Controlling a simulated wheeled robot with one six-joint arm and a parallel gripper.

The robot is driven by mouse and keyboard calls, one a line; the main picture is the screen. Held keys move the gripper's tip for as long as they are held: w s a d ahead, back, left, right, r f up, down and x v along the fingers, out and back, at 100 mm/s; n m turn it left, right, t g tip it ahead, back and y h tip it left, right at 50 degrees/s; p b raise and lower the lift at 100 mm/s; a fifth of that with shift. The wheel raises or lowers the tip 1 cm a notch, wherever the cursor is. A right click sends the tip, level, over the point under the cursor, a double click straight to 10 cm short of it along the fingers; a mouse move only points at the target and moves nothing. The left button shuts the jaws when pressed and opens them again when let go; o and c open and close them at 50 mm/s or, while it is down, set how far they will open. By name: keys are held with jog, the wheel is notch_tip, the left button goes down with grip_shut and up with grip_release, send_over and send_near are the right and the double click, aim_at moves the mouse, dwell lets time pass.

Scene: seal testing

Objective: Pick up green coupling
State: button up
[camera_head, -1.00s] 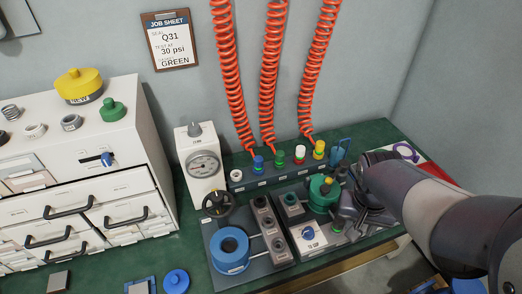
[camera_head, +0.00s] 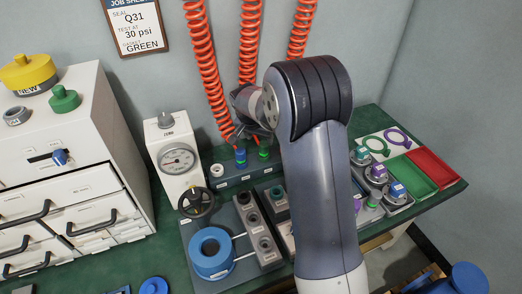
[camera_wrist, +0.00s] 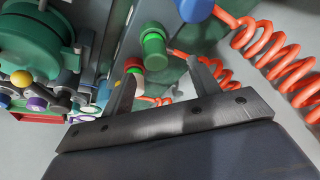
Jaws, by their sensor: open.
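The green coupling (camera_head: 264,153) stands in the grey rack (camera_head: 232,180) at the back of the bench, on the end of an orange coiled hose. In the wrist view, the green coupling (camera_wrist: 155,47) lies ahead of my gripper (camera_wrist: 163,66), between the lines of its two fingers. My gripper is open and empty, with no visible contact on the coupling. In the head view my gripper (camera_head: 252,132) is just above and left of the green coupling, partly hidden by my wrist.
A blue coupling (camera_head: 240,156) stands close left of the green one. Orange hoses (camera_head: 249,50) hang behind my arm. A gauge unit (camera_head: 177,160) stands left of the rack. My forearm hides the rack's right part. Green and red trays (camera_head: 432,170) lie at right.

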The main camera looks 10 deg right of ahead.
aim_at(264, 143)
jog(key=shift+d+x, duration=0.2)
jog(key=shift+x, duration=1.4)
jog(key=shift+d+x, duration=0.2)
jog(key=shift+x, duration=1.35)
jog(key=shift+r, duration=0.15)
jog(key=shift+c, duration=0.4)
jog(key=c, duration=1)
